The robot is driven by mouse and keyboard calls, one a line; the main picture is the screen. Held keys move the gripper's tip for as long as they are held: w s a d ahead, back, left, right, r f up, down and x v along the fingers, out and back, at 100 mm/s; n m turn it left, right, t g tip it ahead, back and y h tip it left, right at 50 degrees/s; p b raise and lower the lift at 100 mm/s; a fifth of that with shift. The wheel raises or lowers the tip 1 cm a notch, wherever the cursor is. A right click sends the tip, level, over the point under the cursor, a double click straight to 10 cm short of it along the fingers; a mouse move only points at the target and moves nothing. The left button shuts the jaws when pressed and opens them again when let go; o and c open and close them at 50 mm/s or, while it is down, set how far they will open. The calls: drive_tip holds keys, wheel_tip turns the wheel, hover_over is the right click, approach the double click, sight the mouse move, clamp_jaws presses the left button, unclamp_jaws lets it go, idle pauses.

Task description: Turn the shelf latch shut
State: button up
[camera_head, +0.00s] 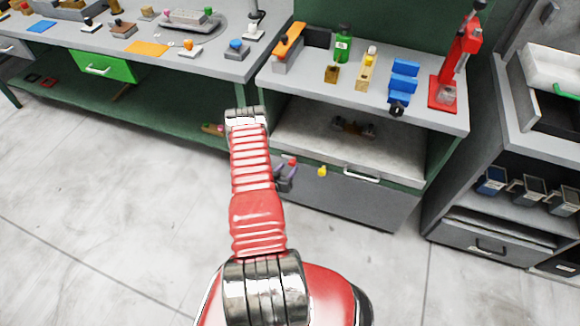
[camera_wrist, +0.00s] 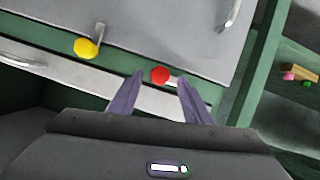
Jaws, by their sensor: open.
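Two small coloured knobs sit along the cabinet front, at the edge between the open shelf and the drawer. The red knob (camera_wrist: 160,75) shows between my fingertips, with a short pale bar beside it; it also shows in the head view (camera_head: 292,161). The yellow knob (camera_wrist: 86,47) has a grey metal lever and lies to the left in the wrist view, but to the right of my gripper in the head view (camera_head: 322,171). I cannot tell which is the shelf latch. My gripper (camera_wrist: 160,82) is open around the red knob; contact is unclear.
The drawer (camera_head: 345,200) has a metal handle (camera_head: 362,175) right of the knobs. The open shelf (camera_head: 310,130) above holds a dark object (camera_head: 352,128). Several items, including a green bottle (camera_head: 343,43), crowd the top. The floor in front is clear.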

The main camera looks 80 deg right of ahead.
drive_tip(key=shift+x, duration=1.35)
drive_tip(key=shift+c, duration=0.6)
drive_tip(key=c, duration=0.9)
